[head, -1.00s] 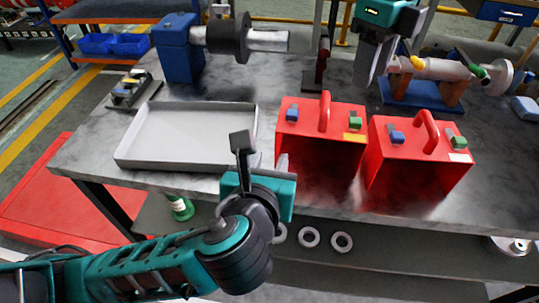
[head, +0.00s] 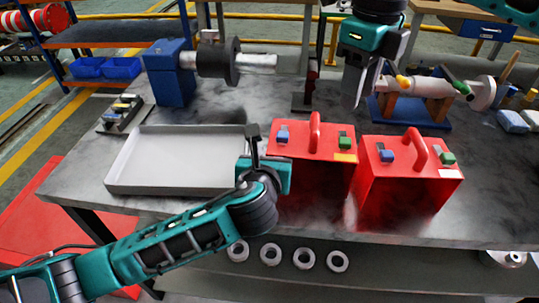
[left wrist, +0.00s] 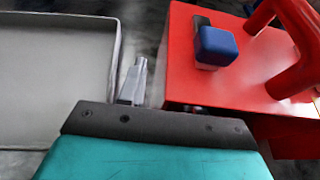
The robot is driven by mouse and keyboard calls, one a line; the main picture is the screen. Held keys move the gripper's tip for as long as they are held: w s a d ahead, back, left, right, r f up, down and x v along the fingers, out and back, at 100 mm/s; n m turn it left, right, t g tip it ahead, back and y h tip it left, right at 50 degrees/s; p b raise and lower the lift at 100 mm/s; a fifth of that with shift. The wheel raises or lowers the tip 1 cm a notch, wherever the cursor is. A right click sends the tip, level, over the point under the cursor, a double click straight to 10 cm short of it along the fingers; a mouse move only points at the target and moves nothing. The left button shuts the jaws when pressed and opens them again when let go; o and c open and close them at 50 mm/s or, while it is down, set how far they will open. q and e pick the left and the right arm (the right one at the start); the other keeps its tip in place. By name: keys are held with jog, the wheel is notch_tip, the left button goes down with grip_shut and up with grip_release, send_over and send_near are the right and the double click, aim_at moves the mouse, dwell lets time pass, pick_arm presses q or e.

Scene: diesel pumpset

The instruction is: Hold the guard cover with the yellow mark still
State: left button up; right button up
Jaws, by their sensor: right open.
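The guard cover with the yellow mark (head: 300,180) is the left of two red covers and stands upright on the bench, handle up. Its yellow mark (head: 345,157) is on the right front edge of its top. In the left wrist view its red top (left wrist: 215,80) fills the upper right, with a blue latch. My left gripper (left wrist: 134,80) points down beside the cover's left side, with a gap showing between them; its finger opening is unclear. My right gripper (head: 354,97) is open and empty above the bench behind the covers.
A second red cover (head: 408,185) with a white mark stands close on the right. An empty grey tray (head: 127,180) lies left of my left gripper. Behind are a blue motor-like block (head: 168,80) with a shaft and a pump assembly (head: 425,86) on a blue base.

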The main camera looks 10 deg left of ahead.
pick_arm(q)
jog(key=shift+c, duration=0.5)
grip_shut()
dwell(0.8)
jog(key=shift+c, duration=0.3)
grip_release()
grip_shut()
dwell(1.7)
